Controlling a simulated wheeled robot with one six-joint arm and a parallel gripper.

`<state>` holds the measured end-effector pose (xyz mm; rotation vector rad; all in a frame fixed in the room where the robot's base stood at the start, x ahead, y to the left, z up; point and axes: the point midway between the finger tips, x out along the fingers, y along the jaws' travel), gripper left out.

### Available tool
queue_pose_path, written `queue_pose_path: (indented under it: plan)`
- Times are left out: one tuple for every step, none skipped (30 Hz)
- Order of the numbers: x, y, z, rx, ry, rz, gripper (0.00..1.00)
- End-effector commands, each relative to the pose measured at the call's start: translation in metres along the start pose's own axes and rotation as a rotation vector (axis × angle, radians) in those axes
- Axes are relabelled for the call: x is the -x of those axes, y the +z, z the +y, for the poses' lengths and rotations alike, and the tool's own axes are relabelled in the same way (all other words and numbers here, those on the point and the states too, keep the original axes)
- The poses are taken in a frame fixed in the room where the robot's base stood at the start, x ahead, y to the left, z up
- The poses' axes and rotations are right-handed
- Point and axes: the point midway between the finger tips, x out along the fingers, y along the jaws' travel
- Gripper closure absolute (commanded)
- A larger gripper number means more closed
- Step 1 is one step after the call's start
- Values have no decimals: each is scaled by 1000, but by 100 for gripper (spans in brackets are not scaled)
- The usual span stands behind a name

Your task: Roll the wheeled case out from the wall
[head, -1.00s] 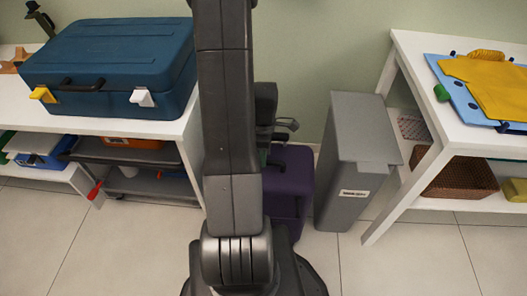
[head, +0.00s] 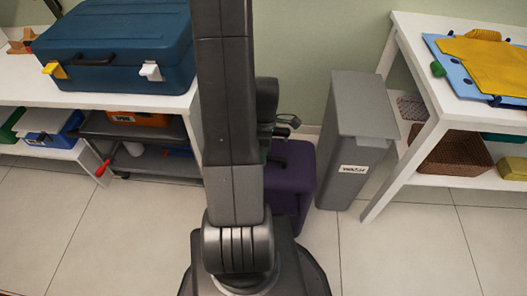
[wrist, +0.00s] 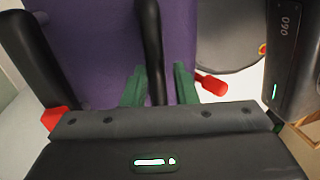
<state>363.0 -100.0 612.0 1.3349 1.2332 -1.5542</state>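The wheeled case (head: 295,185) is purple and stands upright on the floor, right of my arm in the head view and partly hidden by it. In the wrist view the purple case (wrist: 95,50) fills the upper left, with a long black handle bar (wrist: 151,30) running down its middle. My gripper (wrist: 160,82) has its green fingers on either side of this bar, with the bar held between them. My arm hides the grip in the head view.
A grey bin (head: 352,140) stands close on the case's right. A white table (head: 410,180) is farther right; a white shelf (head: 100,100) bearing a blue toolbox (head: 115,50) is left. A dark cart (head: 150,160) stands under it. Front floor is clear.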

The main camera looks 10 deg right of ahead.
Motion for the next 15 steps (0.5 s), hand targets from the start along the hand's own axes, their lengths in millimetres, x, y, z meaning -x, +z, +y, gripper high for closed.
queue_pose_path:
  plan:
    - [-1,0,-2,-1,-5,0,66]
    - [-1,0,-2,-1,-4,0,60]
    - [-1,0,-1,-1,-3,0,60]
    - [-1,0,-1,0,-3,0,60]
    - [0,0,-1,0,-2,0,60]
    - [0,0,0,0,-1,0,60]
    - [0,0,0,0,-1,0,60]
    - [0,0,0,0,0,0,60]
    - [0,0,0,0,0,0,60]
    - [0,0,0,0,1,0,60]
    - [1,0,0,0,1,0,60]
    - [3,0,0,0,2,0,60]
    - [6,0,0,0,2,0,60]
    - [9,0,1,0,3,0,60]
    - [14,0,1,0,4,0,60]
